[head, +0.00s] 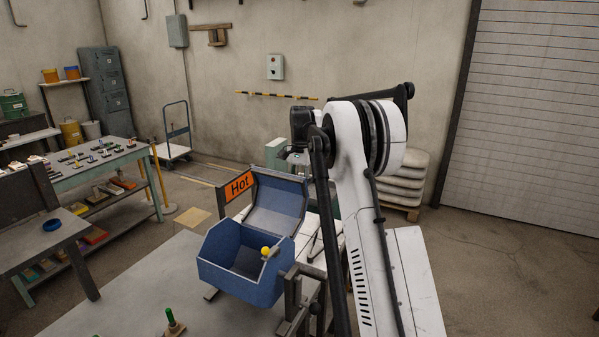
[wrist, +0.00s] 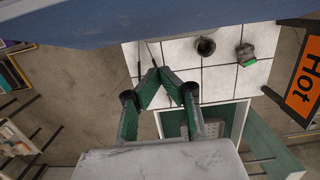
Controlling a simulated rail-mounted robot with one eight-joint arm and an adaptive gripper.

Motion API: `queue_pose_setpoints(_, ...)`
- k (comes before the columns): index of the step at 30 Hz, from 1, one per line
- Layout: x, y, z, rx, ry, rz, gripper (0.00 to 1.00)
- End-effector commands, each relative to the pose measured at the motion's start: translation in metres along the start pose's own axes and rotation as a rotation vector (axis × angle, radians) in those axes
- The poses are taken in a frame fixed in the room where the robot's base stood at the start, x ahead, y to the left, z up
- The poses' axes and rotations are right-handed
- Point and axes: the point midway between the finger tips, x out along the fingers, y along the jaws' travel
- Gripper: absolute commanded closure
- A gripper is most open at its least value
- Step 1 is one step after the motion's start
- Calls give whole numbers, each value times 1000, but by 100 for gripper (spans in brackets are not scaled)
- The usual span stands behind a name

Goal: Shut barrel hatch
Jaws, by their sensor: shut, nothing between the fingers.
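The barrel hatch (head: 277,205) is the blue curved lid of a blue open-topped box (head: 240,285). It stands raised and tilted back at the box's rear, so the inside shows. A yellow ball knob (head: 265,251) is on a lever at the box's right side. A blue surface, seemingly part of this unit, crosses the top of the wrist view (wrist: 150,22). My gripper (wrist: 160,71) is shut and empty, its fingertips together just below that blue surface in the picture. I cannot tell whether they touch it. In the head view the fingers are hidden.
An orange "Hot" sign (head: 239,186) stands left of the hatch and also shows in the wrist view (wrist: 304,78). A white tiled surface (wrist: 215,75) with a dark round cup (wrist: 206,46) lies below my gripper. A green cabinet (wrist: 265,140) is close by.

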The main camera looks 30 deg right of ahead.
Motion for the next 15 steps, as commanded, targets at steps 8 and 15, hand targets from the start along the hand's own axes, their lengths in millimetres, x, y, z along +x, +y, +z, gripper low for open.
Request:
queue_pose_setpoints(8,-12,0,31,-1,0,0,100)
queue_pose_setpoints(15,-14,0,38,0,0,0,100)
